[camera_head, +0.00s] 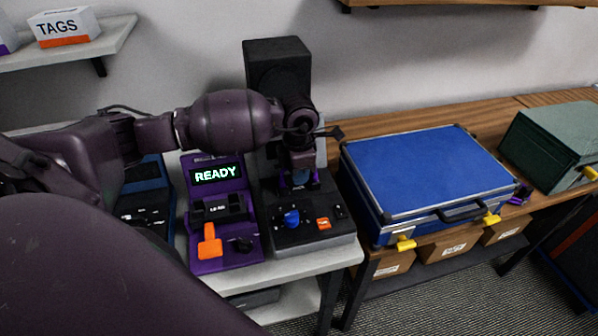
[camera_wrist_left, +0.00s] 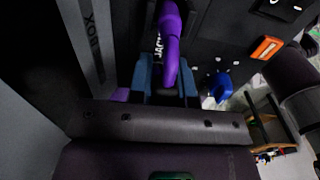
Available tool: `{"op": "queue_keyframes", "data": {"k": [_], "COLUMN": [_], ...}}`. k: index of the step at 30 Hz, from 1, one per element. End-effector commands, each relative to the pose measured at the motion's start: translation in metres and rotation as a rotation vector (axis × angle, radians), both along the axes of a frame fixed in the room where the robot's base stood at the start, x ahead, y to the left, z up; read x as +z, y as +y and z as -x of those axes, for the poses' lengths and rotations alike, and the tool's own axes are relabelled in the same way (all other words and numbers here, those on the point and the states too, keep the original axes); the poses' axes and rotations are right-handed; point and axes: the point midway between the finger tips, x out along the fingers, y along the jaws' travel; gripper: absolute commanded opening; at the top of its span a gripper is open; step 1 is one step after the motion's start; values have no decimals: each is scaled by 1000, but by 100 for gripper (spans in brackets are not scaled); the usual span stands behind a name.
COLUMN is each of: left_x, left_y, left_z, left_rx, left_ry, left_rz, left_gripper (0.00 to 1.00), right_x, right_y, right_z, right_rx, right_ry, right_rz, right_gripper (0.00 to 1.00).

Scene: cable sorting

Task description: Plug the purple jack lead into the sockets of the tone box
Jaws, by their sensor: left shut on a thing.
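The tone box (camera_head: 330,248) is a dark grey unit with a tall black back, a blue knob and an orange button. My left gripper (camera_head: 300,180) is over its face, in front of the tall back. In the left wrist view the blue fingers of my left gripper (camera_wrist_left: 166,88) are shut on the purple jack lead (camera_wrist_left: 171,40). The lead curves up from between the fingers, beside a "JACK" label on the dark face. Its plug tip and the socket are hidden, so I cannot tell whether it is inserted. My right gripper is not in view.
A purple unit (camera_head: 225,249) showing READY stands left of the tone box, with a dark blue unit (camera_head: 152,180) beyond it. A closed blue case (camera_head: 425,170) lies to the right, with a small purple item (camera_head: 522,194) at its corner. A green box (camera_head: 556,145) stands farther right.

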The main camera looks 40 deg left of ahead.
Motion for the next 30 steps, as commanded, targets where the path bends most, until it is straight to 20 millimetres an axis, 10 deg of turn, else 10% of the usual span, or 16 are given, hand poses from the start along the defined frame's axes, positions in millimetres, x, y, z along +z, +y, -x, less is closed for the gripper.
{"op": "queue_keyframes", "data": {"k": [10,11,15,22,30], "left_x": [0,0,0,0,0], "left_y": [0,0,0,0,0], "left_z": [0,0,0,0,0], "left_rx": [0,0,0,0,0], "left_ry": [-1,-1,-1,0,0], "left_rz": [1,0,1,0,0], "left_gripper": [0,23,44,50,78], "right_x": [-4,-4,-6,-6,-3], "right_y": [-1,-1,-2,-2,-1], "right_z": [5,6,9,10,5], "right_rx": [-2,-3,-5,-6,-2], "right_ry": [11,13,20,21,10], "right_rz": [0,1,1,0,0], "right_gripper": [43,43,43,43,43]}}
